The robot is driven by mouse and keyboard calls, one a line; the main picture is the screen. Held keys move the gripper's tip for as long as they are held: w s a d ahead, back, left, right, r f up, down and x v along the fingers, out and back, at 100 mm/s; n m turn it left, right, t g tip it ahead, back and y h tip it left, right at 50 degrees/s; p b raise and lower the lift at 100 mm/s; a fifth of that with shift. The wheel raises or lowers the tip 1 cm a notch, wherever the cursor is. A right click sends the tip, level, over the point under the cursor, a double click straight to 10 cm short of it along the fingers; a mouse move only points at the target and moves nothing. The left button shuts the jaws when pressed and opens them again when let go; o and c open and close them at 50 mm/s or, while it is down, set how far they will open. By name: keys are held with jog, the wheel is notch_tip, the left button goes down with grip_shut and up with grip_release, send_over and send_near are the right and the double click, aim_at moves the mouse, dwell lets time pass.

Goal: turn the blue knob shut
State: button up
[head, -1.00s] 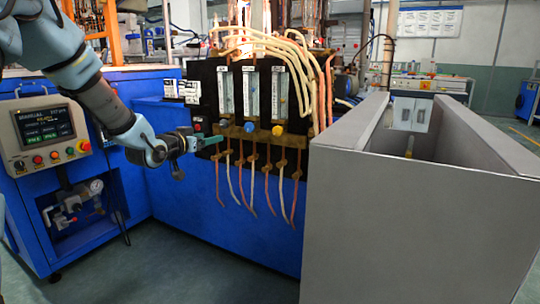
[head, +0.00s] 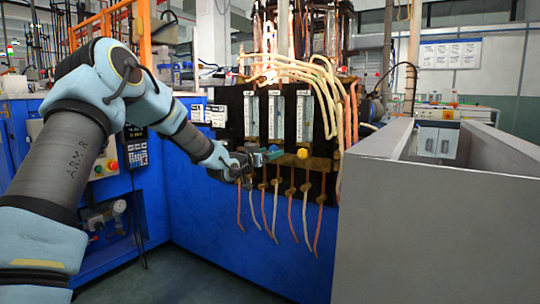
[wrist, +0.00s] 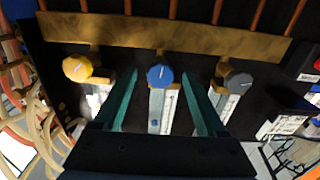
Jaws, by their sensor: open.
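The blue knob (wrist: 160,75) is in the middle of the wrist view, on a brass bar below a clear flow tube; its white mark points along the tube's line. My gripper (wrist: 160,74) is open, with one green finger on each side of the knob. Gaps show between the fingers and the knob in this view; their depth relative to it is hard to judge. In the head view my gripper (head: 274,155) is at the front of the black flow-meter panel (head: 235,105), and the blue knob is mostly hidden there.
A yellow knob (wrist: 77,69) and a dark grey knob (wrist: 240,82) flank the blue one. Hoses (head: 290,205) hang below the panel. A grey box (head: 430,215) stands to the right. A blue cabinet (head: 200,220) lies below my arm.

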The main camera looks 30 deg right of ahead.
jog(key=shift+w+d, duration=0.15)
jog(key=shift+d, duration=0.05)
grip_shut()
dwell(0.6)
